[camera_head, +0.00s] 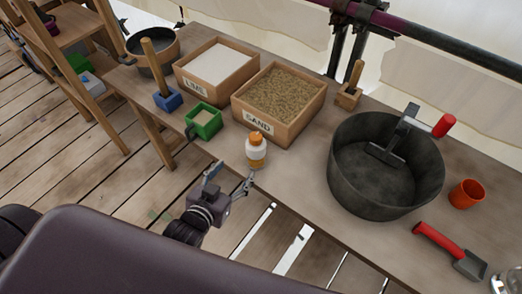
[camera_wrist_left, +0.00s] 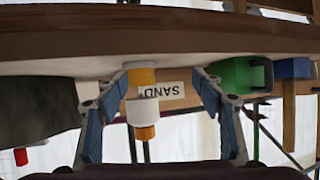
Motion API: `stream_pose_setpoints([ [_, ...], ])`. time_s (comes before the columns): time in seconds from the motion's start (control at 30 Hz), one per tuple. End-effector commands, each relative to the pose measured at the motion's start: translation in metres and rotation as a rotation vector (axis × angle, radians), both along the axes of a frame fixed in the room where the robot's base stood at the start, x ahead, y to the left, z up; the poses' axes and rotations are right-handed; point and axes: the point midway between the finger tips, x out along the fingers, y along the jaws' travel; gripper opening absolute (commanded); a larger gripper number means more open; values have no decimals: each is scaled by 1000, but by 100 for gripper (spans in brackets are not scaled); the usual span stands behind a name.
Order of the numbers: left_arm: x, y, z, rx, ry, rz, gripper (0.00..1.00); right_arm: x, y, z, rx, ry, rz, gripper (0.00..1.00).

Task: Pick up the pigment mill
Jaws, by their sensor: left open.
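The pigment mill, which I take to be the small white bottle-like piece with an orange top and an orange-yellow band (camera_head: 256,152), stands upright on the table in front of the sand box. My left gripper (camera_head: 230,176) is open and empty, at the table's front edge, just to the left of and nearer than the mill. In the left wrist view, which is upside down, the mill (camera_wrist_left: 143,111) shows ahead between the two spread fingers of the left gripper (camera_wrist_left: 160,88), nearer the left finger. No contact shows.
Behind the mill is the sand box (camera_head: 292,128), with the lime box (camera_head: 183,82) beyond. A green container (camera_head: 204,122) and blue block with handle (camera_head: 167,101) stand left. A large black tub (camera_head: 345,190) stands right, with a red cup (camera_head: 466,194) and red-handled scoop (camera_head: 440,239).

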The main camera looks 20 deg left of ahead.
Motion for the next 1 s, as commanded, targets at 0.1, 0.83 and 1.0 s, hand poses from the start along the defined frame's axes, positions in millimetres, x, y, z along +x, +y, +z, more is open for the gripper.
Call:
stream_pose_setpoints([
  [0.1,5,-2,6,-10,-72,-11,62,-1,-1,0,-1,2,-1,60],
  [0.83,22,-30,50,-85,-431,-101,62,-1,0,3,0,1,-6,60],
  [1.0,36,-34,50,-84,-430,-100,62,0,-2,6,-2,0,-5,60],
])
